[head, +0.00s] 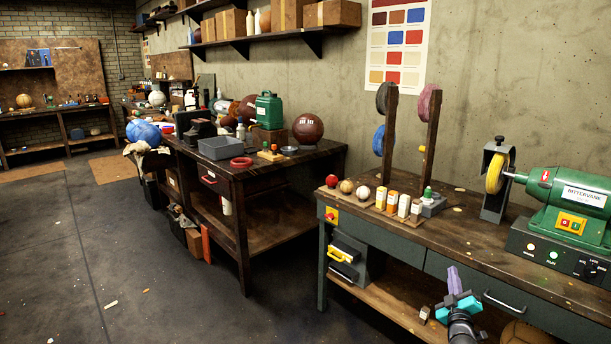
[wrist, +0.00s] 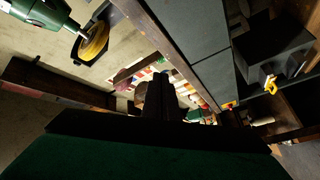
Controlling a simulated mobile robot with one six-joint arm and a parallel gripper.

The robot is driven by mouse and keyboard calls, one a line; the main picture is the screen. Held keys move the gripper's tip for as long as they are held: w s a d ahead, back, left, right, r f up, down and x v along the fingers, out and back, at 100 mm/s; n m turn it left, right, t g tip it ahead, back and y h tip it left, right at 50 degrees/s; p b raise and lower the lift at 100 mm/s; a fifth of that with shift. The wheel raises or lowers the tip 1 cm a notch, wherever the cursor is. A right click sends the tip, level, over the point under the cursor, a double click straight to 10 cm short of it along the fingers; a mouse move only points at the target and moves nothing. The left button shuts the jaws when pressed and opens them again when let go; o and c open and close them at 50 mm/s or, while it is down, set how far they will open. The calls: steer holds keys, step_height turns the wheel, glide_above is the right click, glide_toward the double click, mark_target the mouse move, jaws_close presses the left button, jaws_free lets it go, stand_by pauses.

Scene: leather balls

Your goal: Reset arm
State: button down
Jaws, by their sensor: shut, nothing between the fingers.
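My gripper (head: 455,283) is at the lower right of the head view, with purple and teal parts on my dark arm. It is in front of the right workbench (head: 480,240), near its drawer front and apart from the things on top. Its fingers are shut with nothing between them. In the wrist view my gripper (wrist: 165,92) is a dark shape pointing away. The bench and its things appear tilted beyond it. The fingertips are hard to make out there.
A green grinder (head: 577,210) with a yellow wheel (head: 495,173) stands on the bench at right. Balls (head: 346,187), small bottles (head: 392,201) and a rack with discs (head: 384,140) stand left of it. A drawer handle (head: 503,303) sticks out nearby. Floor (head: 190,290) at left is mostly clear.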

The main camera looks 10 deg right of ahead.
steer(key=w+a+f+g+y+p, duration=0.1)
steer(key=a+f+g+y+p, duration=0.3)
steer(key=a+f, duration=1.45)
steer(key=s+a+f+g+y, duration=0.2)
steer(key=s+a+f+g, duration=0.5)
steer(key=a+f, duration=0.55)
steer(key=s+a+f+m+g, duration=0.1)
steer(key=s+a+f+g, duration=0.1)
steer(key=s+f, duration=0.35)
steer(key=s+a+f+m+g+y+p, duration=0.1)
steer(key=s+a+f+g, duration=0.15)
steer(key=s, duration=0.65)
steer(key=s+a+f+g, duration=0.2)
steer(key=s+a+f, duration=0.1)
steer(key=s, duration=0.4)
steer(key=s+a+r+m+g, duration=0.1)
steer(key=s+g, duration=0.6)
steer(key=s, duration=0.9)
steer(key=r+m, duration=0.1)
steer(key=m, duration=0.1)
steer(key=shift+s+a+m+y, duration=0.15)
steer(key=shift+s+m+y, duration=0.15)
